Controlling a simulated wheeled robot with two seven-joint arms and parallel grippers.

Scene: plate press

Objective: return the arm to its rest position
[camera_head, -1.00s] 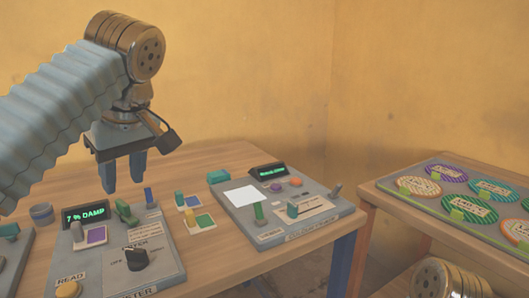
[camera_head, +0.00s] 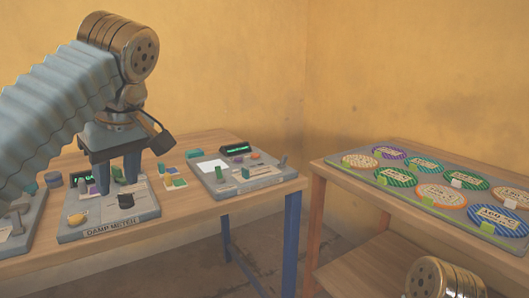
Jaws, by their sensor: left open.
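My left arm comes in from the left, sleeved in ribbed grey-blue cloth. My left gripper (camera_head: 124,172) points down with its two blue fingers apart and nothing between them. It shows in front of the damp meter (camera_head: 148,206) and hides part of that panel, including most of its green display. I cannot tell how high above the panel the fingertips are. My right gripper is out of view; a bronze joint at the bottom right looks like part of my right arm.
A second grey panel (camera_head: 262,181) with a white square stands on the wooden table (camera_head: 215,208), small coloured blocks (camera_head: 173,180) between. At right, another table holds a tray (camera_head: 345,166) of several striped round plates (camera_head: 441,195). A floor gap separates the tables.

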